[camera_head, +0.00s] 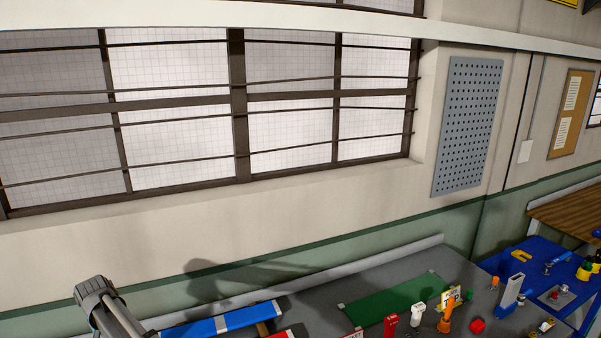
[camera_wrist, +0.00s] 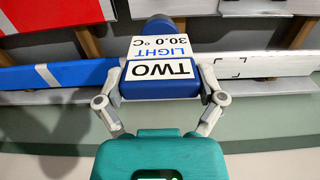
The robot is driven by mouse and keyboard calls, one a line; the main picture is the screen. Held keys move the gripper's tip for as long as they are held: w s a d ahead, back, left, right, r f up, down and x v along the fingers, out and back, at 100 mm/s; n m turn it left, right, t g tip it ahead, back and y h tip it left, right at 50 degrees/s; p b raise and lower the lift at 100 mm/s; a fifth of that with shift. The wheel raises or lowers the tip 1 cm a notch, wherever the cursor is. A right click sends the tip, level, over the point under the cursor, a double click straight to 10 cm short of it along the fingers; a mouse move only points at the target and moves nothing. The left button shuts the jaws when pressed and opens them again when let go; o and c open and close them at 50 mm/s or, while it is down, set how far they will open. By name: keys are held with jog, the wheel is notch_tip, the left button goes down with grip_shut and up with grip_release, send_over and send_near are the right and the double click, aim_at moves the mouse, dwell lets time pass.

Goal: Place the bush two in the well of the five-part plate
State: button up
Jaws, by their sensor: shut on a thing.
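My gripper (camera_wrist: 163,86) is shut on a blue bush (camera_wrist: 162,88) in the wrist view, with one finger against each side. The bush has a white label reading "TWO", "LIGHT" and "30.0 °C", upside down in the picture. Beyond the bush lie a blue bar (camera_wrist: 75,76) with a red and white part at left and a pale bar (camera_wrist: 265,67) with black marks at right. I cannot tell whether these belong to the five-part plate, and no well is clear. In the head view the gripper and bush cannot be made out.
In the head view a grey bench (camera_head: 310,300) runs along the wall. It carries a blue and white bar (camera_head: 222,320), a green mat (camera_head: 398,302), a white upright part (camera_head: 417,314), an orange part (camera_head: 446,315) and a red part (camera_head: 478,325). A blue table (camera_head: 525,262) stands at right.

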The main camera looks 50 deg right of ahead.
jog(key=shift+n, duration=0.5)
jog(key=a, duration=0.3)
jog(key=a+r, duration=0.1)
jog(key=a, duration=0.1)
jog(key=shift+s+r+p, duration=0.1)
jog(key=shift+s+p, duration=0.25)
jog(key=shift+s, duration=0.15)
